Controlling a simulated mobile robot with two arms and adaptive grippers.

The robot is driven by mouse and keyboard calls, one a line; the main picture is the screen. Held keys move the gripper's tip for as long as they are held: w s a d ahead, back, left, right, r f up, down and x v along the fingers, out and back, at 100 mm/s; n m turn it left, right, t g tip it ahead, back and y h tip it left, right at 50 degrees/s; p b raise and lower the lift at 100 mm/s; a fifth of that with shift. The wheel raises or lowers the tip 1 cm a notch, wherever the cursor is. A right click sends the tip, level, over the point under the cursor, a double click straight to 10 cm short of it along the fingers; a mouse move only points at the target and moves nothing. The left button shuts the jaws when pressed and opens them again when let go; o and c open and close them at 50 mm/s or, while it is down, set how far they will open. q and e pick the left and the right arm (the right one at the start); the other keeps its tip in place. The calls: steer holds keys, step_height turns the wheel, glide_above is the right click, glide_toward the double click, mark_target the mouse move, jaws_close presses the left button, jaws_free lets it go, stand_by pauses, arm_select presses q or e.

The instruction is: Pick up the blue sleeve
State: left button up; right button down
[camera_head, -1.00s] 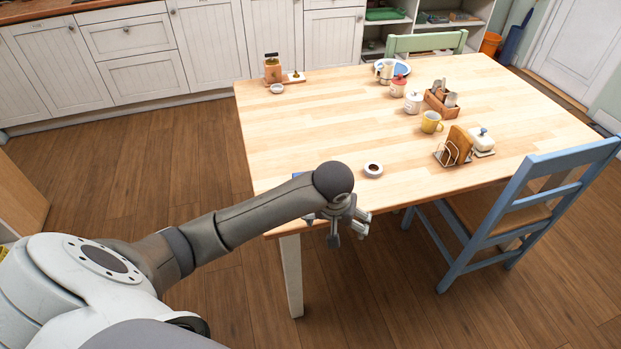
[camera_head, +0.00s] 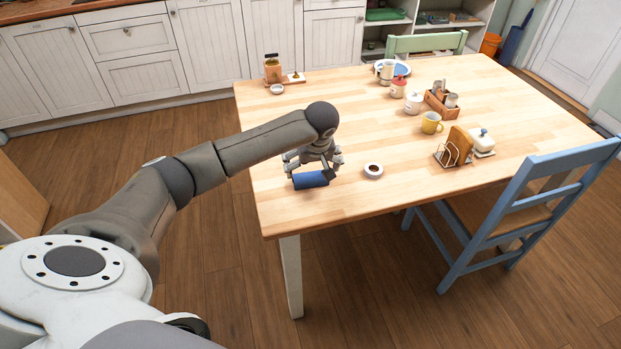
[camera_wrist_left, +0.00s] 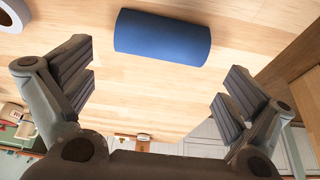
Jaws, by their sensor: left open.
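The blue sleeve (camera_head: 310,180) is a short cylinder lying on its side on the wooden table (camera_head: 300,215), near the table's front left corner. In the left wrist view the blue sleeve (camera_wrist_left: 162,37) lies across the upper middle, ahead of the fingers and clear of them. My left gripper (camera_head: 312,168) is over the table at the sleeve, its fingers spread. In the left wrist view the left gripper (camera_wrist_left: 160,90) is open, with nothing between its fingers. My right gripper is not in view.
A white roll of tape (camera_head: 373,170) lies just right of the sleeve. A yellow mug (camera_head: 431,122), a toast rack (camera_head: 457,147) and several jars stand further right. A blue chair (camera_head: 530,205) is at the table's right front. The table's middle left is clear.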

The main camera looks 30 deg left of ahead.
mark_target(311, 174)
arm_select(q)
steer(key=x, duration=0.5)
steer(key=shift+s+d+f, duration=0.15)
steer(key=shift+f, duration=0.1)
steer(key=c, duration=0.6)
